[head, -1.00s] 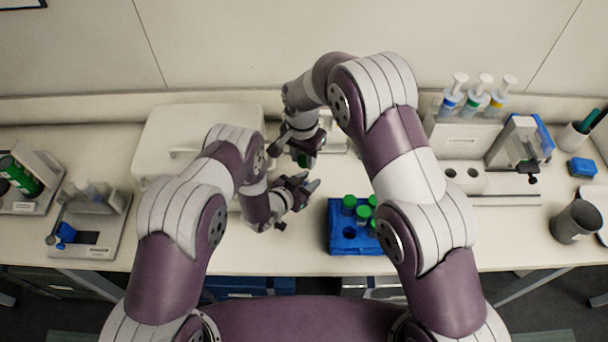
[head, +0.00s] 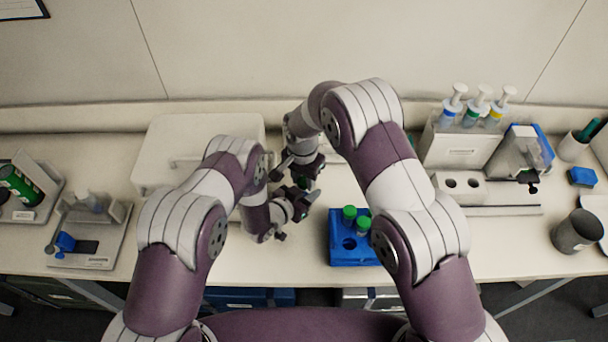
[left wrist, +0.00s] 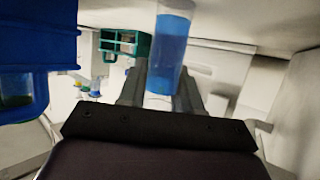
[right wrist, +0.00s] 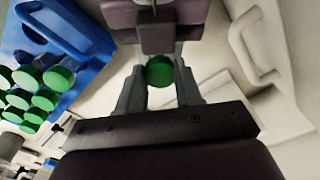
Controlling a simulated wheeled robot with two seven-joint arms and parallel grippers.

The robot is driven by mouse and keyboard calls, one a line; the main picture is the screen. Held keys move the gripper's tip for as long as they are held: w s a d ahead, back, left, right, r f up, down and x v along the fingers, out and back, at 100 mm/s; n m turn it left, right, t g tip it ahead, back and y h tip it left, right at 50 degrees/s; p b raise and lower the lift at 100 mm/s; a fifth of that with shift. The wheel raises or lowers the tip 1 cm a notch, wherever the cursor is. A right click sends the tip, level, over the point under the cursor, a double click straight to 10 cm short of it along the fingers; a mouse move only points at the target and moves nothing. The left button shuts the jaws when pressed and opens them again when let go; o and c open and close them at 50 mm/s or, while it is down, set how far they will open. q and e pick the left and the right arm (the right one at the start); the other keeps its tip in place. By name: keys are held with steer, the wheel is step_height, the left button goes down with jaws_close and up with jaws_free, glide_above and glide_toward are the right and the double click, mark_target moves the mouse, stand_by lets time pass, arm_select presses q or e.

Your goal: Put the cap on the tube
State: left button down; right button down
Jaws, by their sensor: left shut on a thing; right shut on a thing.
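My left gripper (head: 297,208) is shut on a clear tube of blue liquid (left wrist: 172,45), which stands between its fingers in the left wrist view. My right gripper (head: 302,178) is shut on a green cap (right wrist: 160,70), seen between its fingertips in the right wrist view. In the head view the two grippers are close together, the right one just beyond the left, with a bit of the green cap (head: 305,184) between them. The tube is hidden in the head view. I cannot tell whether cap and tube touch.
A blue rack (head: 350,259) with green-capped tubes stands right of the grippers, partly behind my right arm. A white box (head: 190,130) is behind my left arm. Pipettes in a stand (head: 462,152) and a grey cup (head: 577,232) are at right. The bench front centre is clear.

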steer(key=shift+f, duration=0.3)
steer(key=shift+f, duration=0.6)
stand_by(0.4)
steer(key=m, duration=0.3)
steer(key=shift+m, duration=0.3)
steer(key=c, duration=0.8)
jaws_free()
steer(key=shift+o, duration=0.2)
steer(key=shift+r, duration=2.3)
steer(key=shift+c, duration=0.3)
